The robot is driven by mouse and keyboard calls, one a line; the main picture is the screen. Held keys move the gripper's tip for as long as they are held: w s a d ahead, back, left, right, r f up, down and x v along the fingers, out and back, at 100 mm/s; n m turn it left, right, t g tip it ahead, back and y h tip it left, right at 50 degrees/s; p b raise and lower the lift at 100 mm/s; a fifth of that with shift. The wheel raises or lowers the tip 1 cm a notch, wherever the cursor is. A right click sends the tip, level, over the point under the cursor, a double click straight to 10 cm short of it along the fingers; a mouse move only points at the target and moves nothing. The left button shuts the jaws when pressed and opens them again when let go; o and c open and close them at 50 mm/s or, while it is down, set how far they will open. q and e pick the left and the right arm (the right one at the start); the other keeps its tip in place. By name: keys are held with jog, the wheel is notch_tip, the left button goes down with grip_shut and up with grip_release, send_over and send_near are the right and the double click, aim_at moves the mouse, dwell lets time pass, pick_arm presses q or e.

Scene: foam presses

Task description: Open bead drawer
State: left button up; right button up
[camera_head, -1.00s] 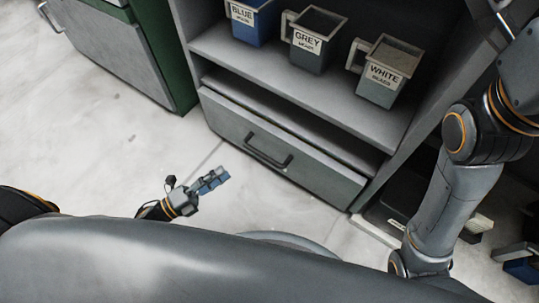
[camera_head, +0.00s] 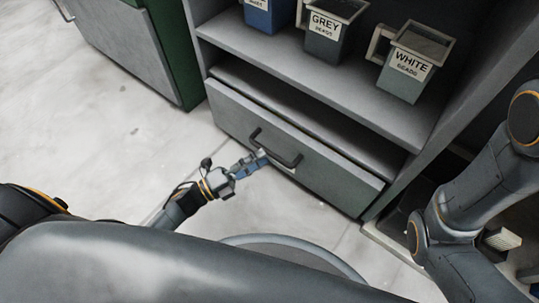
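The drawer (camera_head: 335,178) is a wide grey front low in the grey cabinet, with a dark gap above its top edge. Its dark bar handle (camera_head: 278,150) sits near the middle of the front. My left gripper (camera_head: 260,158) is at the left part of the handle, with its blue-grey fingers close to or touching the bar. Whether the fingers are around the bar, and how far apart they are, is too small to tell. My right arm comes in at the right edge, and its gripper is out of view.
On the shelf above stand a blue cup (camera_head: 268,14), a grey-beads cup (camera_head: 328,42) and a white-beads cup (camera_head: 408,80). A green-sided cabinet (camera_head: 178,50) stands at upper left. The pale floor (camera_head: 75,125) at left is clear.

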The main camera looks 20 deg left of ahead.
aim_at(269, 152)
pick_arm(q)
jog(key=shift+b+x, duration=0.5)
jog(key=shift+x, duration=1.45)
grip_shut()
